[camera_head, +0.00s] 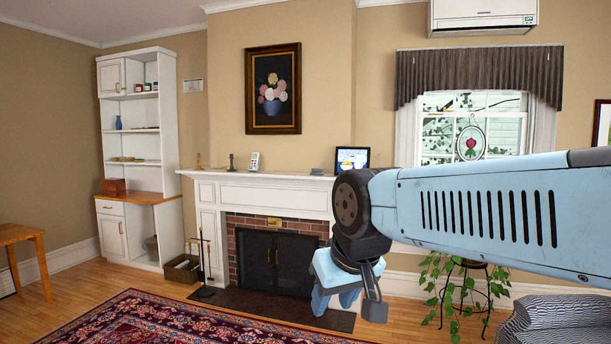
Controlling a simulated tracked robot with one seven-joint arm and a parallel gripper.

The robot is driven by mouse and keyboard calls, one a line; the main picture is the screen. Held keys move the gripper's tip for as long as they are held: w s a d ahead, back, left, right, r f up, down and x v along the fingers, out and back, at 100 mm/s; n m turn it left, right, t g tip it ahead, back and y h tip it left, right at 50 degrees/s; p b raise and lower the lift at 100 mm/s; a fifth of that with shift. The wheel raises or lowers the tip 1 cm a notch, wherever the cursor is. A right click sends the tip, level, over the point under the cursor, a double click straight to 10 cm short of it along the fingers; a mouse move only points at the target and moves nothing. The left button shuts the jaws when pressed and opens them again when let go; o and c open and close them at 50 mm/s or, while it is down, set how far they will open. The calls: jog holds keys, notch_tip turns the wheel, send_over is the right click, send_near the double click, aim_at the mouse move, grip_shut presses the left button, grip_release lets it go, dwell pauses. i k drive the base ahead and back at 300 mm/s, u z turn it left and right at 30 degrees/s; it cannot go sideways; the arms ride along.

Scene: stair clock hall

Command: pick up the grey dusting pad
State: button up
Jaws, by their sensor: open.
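A small flat grey-blue thing (317,171) lies on the white mantel shelf, just left of a dark-framed screen. It may be the grey dusting pad, but it is too small to tell for sure. My gripper (336,300) hangs from the end of my light blue arm, pointing down in front of the right side of the fireplace. It is open and I see nothing between its fingers. It is below and apart from the mantel shelf in the picture. My wrist and arm hide part of the mantel's right end.
A fire tool stand (203,270) and a basket (182,268) stand left of the hearth. A plant (455,285) stands right. The patterned rug (150,320) is clear.

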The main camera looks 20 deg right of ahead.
aim_at(314, 171)
jog(key=z, duration=0.95)
jog(key=i, duration=2.75)
jog(key=u, duration=0.2)
jog(key=i, duration=1.8)
jog(key=u, duration=0.1)
